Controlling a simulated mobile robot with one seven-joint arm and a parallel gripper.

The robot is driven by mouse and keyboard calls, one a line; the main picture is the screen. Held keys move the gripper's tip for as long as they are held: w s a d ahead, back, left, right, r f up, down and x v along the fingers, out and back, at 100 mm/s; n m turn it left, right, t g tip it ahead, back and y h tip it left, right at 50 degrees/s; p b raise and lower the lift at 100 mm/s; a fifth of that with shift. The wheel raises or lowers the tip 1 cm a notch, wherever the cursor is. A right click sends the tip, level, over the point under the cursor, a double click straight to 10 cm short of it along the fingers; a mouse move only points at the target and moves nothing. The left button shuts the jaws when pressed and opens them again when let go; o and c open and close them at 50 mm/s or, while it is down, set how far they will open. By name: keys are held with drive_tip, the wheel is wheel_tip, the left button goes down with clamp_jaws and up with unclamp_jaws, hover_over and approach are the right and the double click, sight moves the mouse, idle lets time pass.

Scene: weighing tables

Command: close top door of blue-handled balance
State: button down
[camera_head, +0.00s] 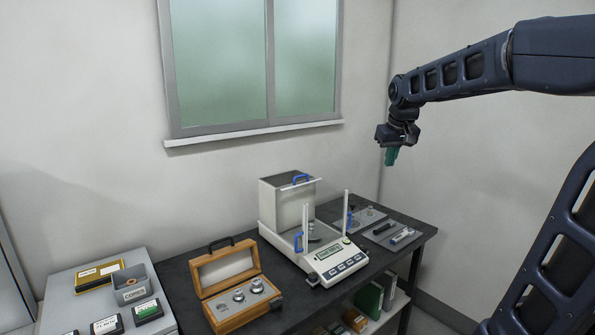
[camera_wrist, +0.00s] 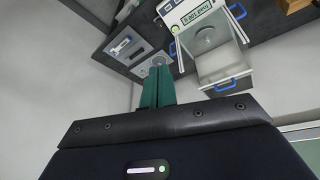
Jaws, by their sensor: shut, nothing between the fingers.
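The balance (camera_head: 283,208) stands on the dark table, with a pale housing at its back and white posts at its front. The blue handle of its top door (camera_head: 301,178) sits at the rear, by the housing's upper edge, and the space above the pan (camera_head: 314,238) looks uncovered. Blue side handles show at left (camera_head: 298,242) and right (camera_head: 349,219). The balance also shows upside down in the wrist view (camera_wrist: 222,66). My gripper (camera_head: 391,158) is shut and empty, high and to the right of the balance, apart from it. Its teal fingers (camera_wrist: 158,76) point down.
An open wooden weight box (camera_head: 228,282) stands left of the balance. Grey trays with small tools (camera_head: 394,236) lie to its right. A grey bin (camera_head: 131,285) and small boxes sit on the left-hand table. The wall with a window (camera_head: 225,60) is behind; air above the balance is free.

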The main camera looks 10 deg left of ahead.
drive_tip(key=w+a+r+n+y, duration=0.1)
drive_tip(key=w+a+n, duration=0.2)
drive_tip(key=w+a, duration=1.05)
drive_tip(key=n+g+y, duration=0.1)
drive_tip(key=n, duration=0.1)
hover_over(298, 183)
wheel_tip(298, 183, down, 4)
drive_tip(key=x, duration=1)
drive_tip(key=shift+w+a, duration=0.1)
drive_tip(key=shift+a, duration=0.3)
drive_tip(key=shift+d+f, duration=0.1)
drive_tip(key=shift+d, duration=0.1)
drive_tip(key=shift+s+d+f, duration=0.15)
drive_tip(key=shift+s+d, duration=0.45)
drive_tip(key=shift+s, duration=0.1)
drive_tip(key=shift+s+d+f, duration=0.15)
drive_tip(key=shift+s+d, duration=0.45)
drive_tip(key=shift+s, duration=0.1)
